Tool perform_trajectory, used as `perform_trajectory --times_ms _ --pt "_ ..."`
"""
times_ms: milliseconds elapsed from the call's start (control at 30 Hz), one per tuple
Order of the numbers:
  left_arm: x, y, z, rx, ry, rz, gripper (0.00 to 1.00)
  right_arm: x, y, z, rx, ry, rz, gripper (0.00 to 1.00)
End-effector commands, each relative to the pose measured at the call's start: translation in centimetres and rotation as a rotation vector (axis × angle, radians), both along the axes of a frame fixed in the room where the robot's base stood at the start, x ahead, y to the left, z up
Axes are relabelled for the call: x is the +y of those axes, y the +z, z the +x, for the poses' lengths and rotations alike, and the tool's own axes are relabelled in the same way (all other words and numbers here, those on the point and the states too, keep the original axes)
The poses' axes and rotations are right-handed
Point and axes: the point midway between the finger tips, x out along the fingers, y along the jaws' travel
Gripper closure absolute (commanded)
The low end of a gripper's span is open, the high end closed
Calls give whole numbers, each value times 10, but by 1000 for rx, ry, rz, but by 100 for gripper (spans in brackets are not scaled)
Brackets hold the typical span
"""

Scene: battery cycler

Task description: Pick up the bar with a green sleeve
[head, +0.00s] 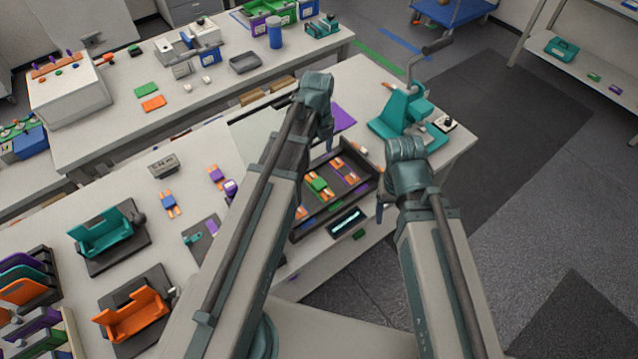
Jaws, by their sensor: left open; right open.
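A bar with a green sleeve (318,184) and orange ends lies in a dark tray (312,222) on the near table. My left gripper (327,138) is open above the far side of the tray, apart from the green-sleeved bar. My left arm hides the tray's left part. My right gripper (381,205) is open and empty just right of the tray. The fingers of both grippers are small and partly hidden.
Bars with a blue sleeve (168,203) and a purple sleeve (216,176) lie on the table left of my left arm. A teal hand-crank press (403,113) stands beyond my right gripper. Teal (103,233) and orange (135,314) fixtures stand at left. Open floor lies right.

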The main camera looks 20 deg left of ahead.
Motion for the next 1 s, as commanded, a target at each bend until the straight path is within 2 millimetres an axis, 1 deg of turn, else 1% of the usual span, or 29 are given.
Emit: perform_trajectory --times_ms 167,267,600,700,800,1000 --pt "0 -12 0 0 1 0 16 0 -12 0 0 2 0 26" --pt "-1 -24 0 0 2 0 16 0 -24 0 0 4 -1 26" --pt "-1 -73 0 0 2 0 16 0 -73 0 1 11 -2 26" --pt "-1 -84 0 0 3 0 16 0 -84 0 1 11 -2 26" --pt "-1 -88 -1 0 3 0 16 0 -88 0 0 10 -2 26" --pt "-1 -87 -1 0 3 0 16 0 -87 0 0 10 -2 26"
